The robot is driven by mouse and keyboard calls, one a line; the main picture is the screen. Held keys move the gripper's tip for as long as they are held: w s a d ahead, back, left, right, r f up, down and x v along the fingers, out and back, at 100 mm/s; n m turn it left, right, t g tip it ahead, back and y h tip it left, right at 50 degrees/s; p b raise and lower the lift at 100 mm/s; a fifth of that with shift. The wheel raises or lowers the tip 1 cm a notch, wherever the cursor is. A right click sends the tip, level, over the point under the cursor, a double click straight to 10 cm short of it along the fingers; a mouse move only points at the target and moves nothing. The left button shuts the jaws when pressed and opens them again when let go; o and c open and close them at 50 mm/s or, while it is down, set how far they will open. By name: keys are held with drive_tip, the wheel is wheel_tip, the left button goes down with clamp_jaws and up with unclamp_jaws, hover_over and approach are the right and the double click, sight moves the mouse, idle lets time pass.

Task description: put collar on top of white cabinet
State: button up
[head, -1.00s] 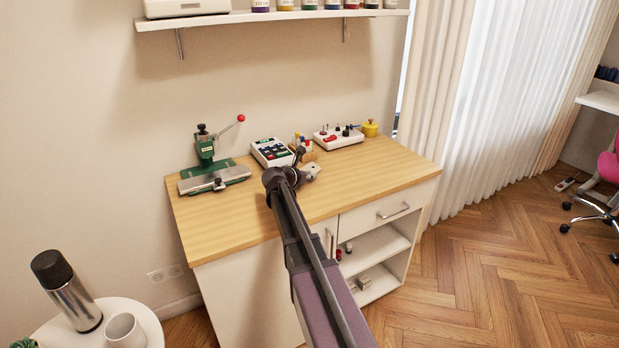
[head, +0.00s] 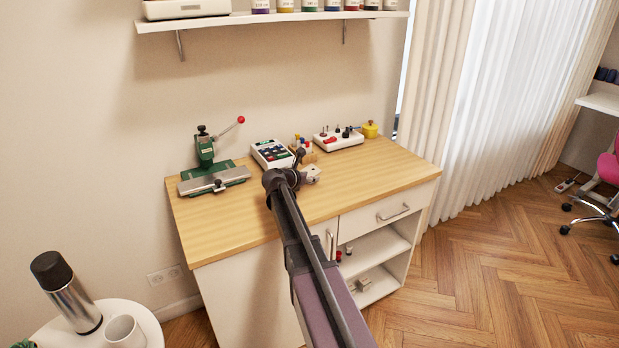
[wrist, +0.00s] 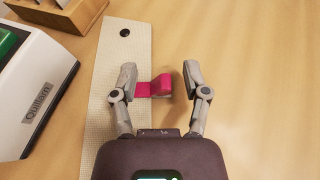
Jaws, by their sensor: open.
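My gripper (wrist: 160,76) is open, its two fingers apart on either side of a bright pink folded piece (wrist: 158,85). The pink piece lies partly over a long off-white strip (wrist: 124,58) with a dark round mark near its far end. I cannot tell for sure which of these is the collar, or whether they are joined. In the head view my gripper (head: 312,173) is low over the wooden top (head: 240,208) of a white cabinet (head: 240,285). My arm and gripper hide the pink piece and the strip there.
A green press (head: 208,165) stands at the left of the top. A white keypad device (head: 270,154), a wooden holder (head: 304,154) and a white tool box (head: 338,139) stand behind my gripper. A shelf (head: 250,17) hangs above. The top's front left is clear.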

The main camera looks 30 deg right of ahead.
drive_tip(key=p+v, duration=0.4)
drive_tip(key=v, duration=0.8)
drive_tip(key=shift+r, duration=0.1)
drive_tip(key=shift+o, duration=0.2)
drive_tip(key=shift+s, duration=0.1)
